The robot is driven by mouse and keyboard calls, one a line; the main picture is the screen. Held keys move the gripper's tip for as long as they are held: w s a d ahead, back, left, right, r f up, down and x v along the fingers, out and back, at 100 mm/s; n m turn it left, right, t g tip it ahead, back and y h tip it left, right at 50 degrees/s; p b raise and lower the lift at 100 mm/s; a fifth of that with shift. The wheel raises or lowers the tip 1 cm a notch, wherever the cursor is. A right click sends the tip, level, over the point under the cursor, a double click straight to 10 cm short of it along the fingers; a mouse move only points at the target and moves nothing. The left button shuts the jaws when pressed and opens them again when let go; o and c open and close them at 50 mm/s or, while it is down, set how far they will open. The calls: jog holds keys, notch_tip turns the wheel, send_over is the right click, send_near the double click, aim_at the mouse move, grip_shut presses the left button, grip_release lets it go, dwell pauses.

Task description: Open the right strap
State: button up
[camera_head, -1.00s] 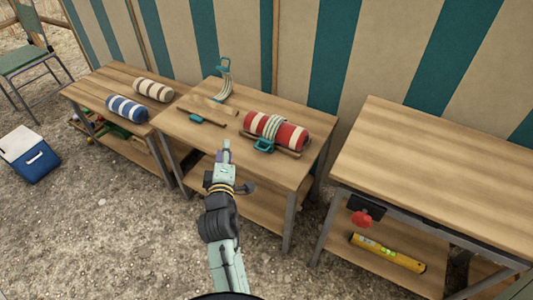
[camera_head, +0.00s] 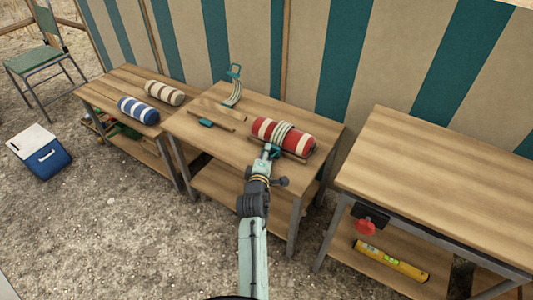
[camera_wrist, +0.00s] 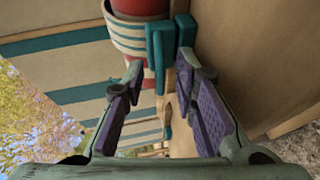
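The right strap (camera_head: 284,138) is cream and lies wrapped around a red and white roll (camera_head: 306,140) on the middle bench. Its teal buckle (camera_head: 275,152) is at the roll's front side, partly hidden by my gripper (camera_head: 268,150). In the wrist view the buckle (camera_wrist: 163,50) stands just beyond and between the fingertips of my open gripper (camera_wrist: 160,68), nearer the right finger. I cannot tell whether that finger touches it. The strap's bands (camera_wrist: 126,36) show around the red roll (camera_wrist: 140,8).
The middle bench (camera_head: 225,148) also bears a wooden bar with a teal piece (camera_head: 206,123). Blue (camera_head: 138,109) and tan (camera_head: 164,92) striped rolls lie on the left bench. The right bench (camera_head: 440,180) has a bare top and a red knob (camera_head: 365,227). A striped wall stands behind.

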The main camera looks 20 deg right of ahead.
jog(key=shift+w+d+f, duration=0.1)
jog(key=shift+w, duration=0.05)
grip_shut()
dwell(0.9)
